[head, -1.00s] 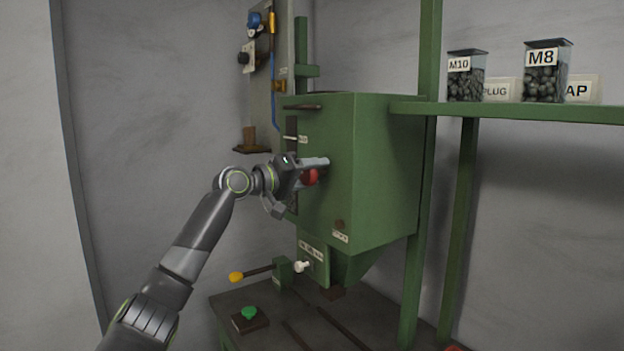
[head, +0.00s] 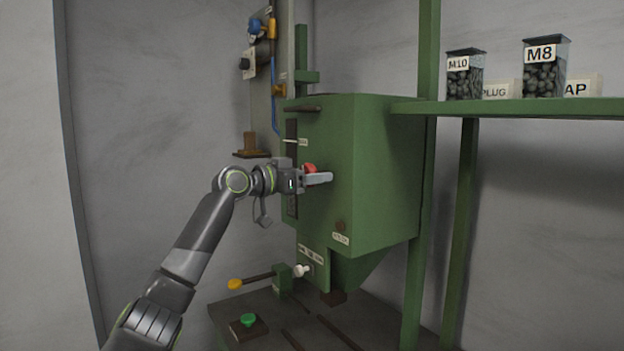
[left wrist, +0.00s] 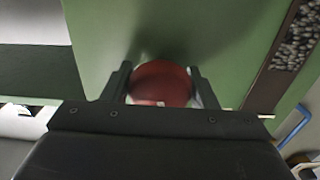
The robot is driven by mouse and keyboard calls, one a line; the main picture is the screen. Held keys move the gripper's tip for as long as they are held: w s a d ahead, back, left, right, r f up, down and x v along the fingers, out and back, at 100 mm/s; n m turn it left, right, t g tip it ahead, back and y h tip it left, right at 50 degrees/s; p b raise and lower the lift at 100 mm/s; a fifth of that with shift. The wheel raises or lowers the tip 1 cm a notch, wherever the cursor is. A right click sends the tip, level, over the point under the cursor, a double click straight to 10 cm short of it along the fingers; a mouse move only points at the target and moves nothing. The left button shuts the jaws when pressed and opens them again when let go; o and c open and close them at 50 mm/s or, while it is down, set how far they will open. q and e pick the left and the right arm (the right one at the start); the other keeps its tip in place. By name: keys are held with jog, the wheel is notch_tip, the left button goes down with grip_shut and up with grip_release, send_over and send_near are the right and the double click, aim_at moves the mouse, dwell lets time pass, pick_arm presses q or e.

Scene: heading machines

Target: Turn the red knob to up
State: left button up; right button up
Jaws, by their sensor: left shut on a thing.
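The red knob (head: 310,168) is on the front of the green machine box (head: 385,165). My left gripper (head: 318,178) is at the knob, and its finger covers the lower part of it in the head view. In the left wrist view the red knob (left wrist: 161,83) sits between the two fingers (left wrist: 160,90), which are closed on its sides. A small pale mark shows at the knob's near edge. Which way the knob points cannot be read clearly. My right gripper is in neither view.
A green shelf (head: 520,108) at right carries jars labelled M10 (head: 465,78) and M8 (head: 545,70). Below the box are a yellow-tipped lever (head: 236,284), a white knob (head: 302,271) and a green button (head: 248,319). A panel with a blue knob (head: 255,27) stands behind.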

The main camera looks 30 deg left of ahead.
pick_arm(q)
jog(key=shift+f+m, duration=0.2)
jog(key=shift+m, duration=0.8)
jog(key=o, duration=0.9)
jog(key=shift+r, duration=0.1)
jog(key=shift+s, duration=0.1)
jog(key=shift+b+v, duration=5.45)
jog(key=shift+v, duration=3.15)
jog(key=shift+a, duration=0.1)
